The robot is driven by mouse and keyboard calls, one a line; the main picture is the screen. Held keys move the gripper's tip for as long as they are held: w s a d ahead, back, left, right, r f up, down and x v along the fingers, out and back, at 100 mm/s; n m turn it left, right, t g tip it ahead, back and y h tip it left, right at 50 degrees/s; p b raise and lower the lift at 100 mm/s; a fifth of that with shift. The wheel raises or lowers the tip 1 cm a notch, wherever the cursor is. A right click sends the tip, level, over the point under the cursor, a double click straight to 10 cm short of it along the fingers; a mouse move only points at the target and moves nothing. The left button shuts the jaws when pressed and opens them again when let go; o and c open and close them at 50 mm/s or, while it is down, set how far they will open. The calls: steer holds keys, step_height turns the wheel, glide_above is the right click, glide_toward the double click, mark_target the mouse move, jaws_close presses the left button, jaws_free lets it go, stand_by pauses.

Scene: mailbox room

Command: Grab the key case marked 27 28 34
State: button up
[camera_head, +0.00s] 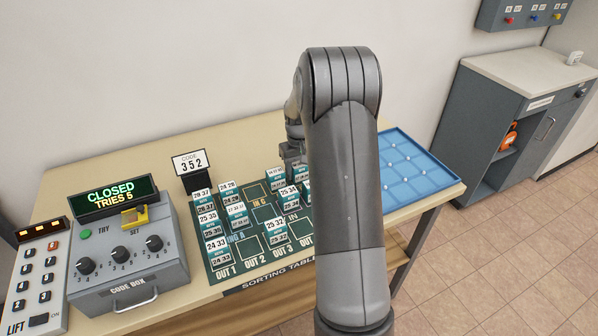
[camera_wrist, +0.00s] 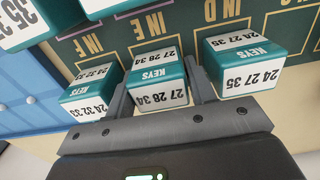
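The key case marked 27 28 34 (camera_wrist: 157,80) is white with a teal KEYS band. It stands on the green sorting mat (camera_wrist: 142,27) in the wrist view. My gripper (camera_wrist: 158,88) is around it, one grey finger on each side. The fingers look spread, with no clear grip on the case; whether either touches it is hard to tell. In the head view my arm hides the gripper's fingers and much of this spot.
Close beside the fingers stand key cases marked 24 32 33 (camera_wrist: 92,95) and 24 27 35 (camera_wrist: 245,65). In the head view, several more cases fill the mat's left side. A code box (camera_head: 130,255) reading CLOSED, TRIES 5, stands left; a blue tray (camera_head: 425,180) lies right.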

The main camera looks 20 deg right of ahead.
steer(key=c, duration=0.6)
steer(key=shift+r, duration=0.1)
